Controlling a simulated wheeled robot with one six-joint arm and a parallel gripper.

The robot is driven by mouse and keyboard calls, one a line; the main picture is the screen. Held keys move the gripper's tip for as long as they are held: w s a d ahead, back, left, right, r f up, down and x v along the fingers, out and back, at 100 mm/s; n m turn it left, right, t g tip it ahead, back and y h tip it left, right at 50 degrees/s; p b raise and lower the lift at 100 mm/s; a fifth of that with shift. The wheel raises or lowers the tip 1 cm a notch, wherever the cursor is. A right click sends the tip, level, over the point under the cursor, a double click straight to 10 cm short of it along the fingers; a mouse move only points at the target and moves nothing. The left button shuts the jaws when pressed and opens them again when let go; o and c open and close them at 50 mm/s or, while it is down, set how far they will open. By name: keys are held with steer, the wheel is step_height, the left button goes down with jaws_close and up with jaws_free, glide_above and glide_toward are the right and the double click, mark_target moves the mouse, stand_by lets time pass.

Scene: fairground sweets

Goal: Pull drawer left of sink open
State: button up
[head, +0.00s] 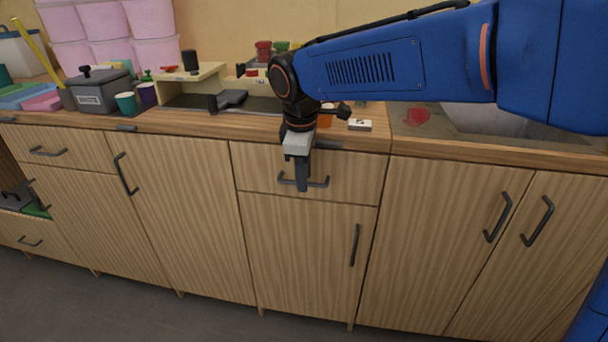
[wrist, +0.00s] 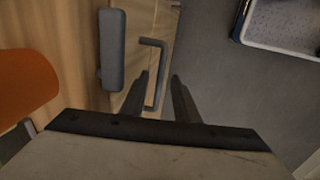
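The wooden drawer (head: 345,178) left of the sink (head: 465,120) has its front flush with the cabinet, so it stands shut. Its dark bar handle (head: 322,182) also shows in the wrist view (wrist: 164,65). My gripper (head: 303,187) points down in front of the drawer at the handle. In the wrist view the two fingers (wrist: 160,76) are apart, with the handle's bar between them. The fingers look open; I cannot tell whether either touches the bar. The arm and fingers hide part of the drawer front and handle.
A cabinet door (head: 305,255) is below the drawer and another door (head: 185,215) is to its left. An orange cup (head: 326,116) and a small white box (head: 360,125) stand on the counter above. The floor (head: 120,300) in front looks clear in the head view.

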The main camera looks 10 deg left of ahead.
jaws_close()
steer(key=shift+s, duration=0.15)
steer(key=s, duration=3.1)
jaws_free()
